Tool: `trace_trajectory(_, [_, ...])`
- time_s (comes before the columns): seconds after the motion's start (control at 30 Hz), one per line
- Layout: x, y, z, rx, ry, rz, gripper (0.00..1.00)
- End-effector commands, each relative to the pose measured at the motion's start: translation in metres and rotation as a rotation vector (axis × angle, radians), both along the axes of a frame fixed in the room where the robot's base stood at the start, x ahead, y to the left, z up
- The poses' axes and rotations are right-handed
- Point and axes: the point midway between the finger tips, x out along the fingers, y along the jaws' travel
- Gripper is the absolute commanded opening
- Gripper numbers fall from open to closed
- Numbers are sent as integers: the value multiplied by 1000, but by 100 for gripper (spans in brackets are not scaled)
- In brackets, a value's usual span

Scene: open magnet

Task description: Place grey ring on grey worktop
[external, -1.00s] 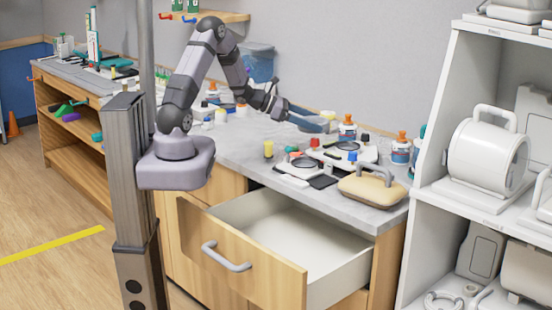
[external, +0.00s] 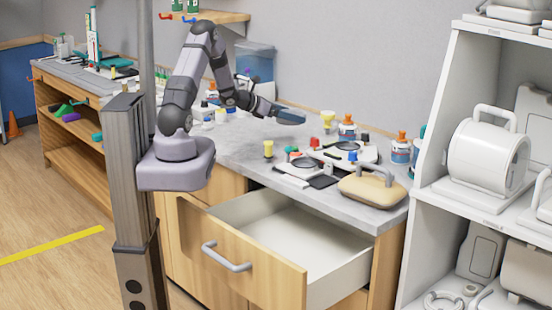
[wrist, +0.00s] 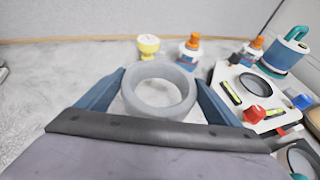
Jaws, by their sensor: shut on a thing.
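The grey ring (wrist: 160,113) sits between the two blue fingers of my gripper (wrist: 160,97) in the wrist view, with its round opening facing the camera. My gripper is shut on it. In the external view my gripper (external: 276,112) holds the ring (external: 291,117) over the grey worktop (external: 232,147), near its back part. The worktop also shows as bare grey surface in the wrist view (wrist: 50,85). I cannot tell whether the ring touches the worktop or hangs just above it.
A white device (wrist: 232,85) is close on the right. A beige handled block (external: 372,188) stands at the worktop's right end. A drawer (external: 290,235) is open below.

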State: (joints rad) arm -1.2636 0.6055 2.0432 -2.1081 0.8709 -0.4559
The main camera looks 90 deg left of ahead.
Motion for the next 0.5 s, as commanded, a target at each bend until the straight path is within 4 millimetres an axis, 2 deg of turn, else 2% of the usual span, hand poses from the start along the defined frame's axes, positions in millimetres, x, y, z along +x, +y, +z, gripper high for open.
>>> trace_trajectory(0.23, [0, 0, -32, -3, -1, 0, 58])
trace_trajectory(0.5, [1, 0, -41, 1, -2, -1, 58])
